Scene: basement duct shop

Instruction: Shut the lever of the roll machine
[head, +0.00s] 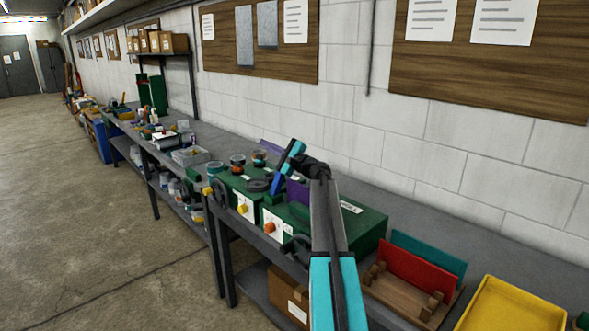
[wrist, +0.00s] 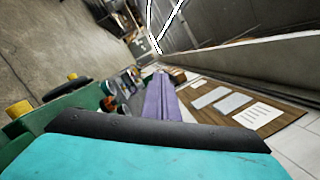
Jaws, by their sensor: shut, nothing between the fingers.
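Two green machines stand side by side on the bench. The left one (head: 228,181) has a yellow knob on a white plate, and the right one (head: 365,230) has an orange knob (head: 269,227). I cannot tell for certain which part is the roll machine's lever. A purple piece (head: 297,192) rises at the machines, partly behind my arm; a long purple bar also shows in the wrist view (wrist: 160,100). Contact cannot be told.
A wooden rack (head: 408,300) with red and teal sheets and a yellow tray (head: 502,306) are at the right. Bins and small parts crowd the bench to the left. The wall with boards (head: 262,70) runs behind; open floor (head: 80,200) lies in front.

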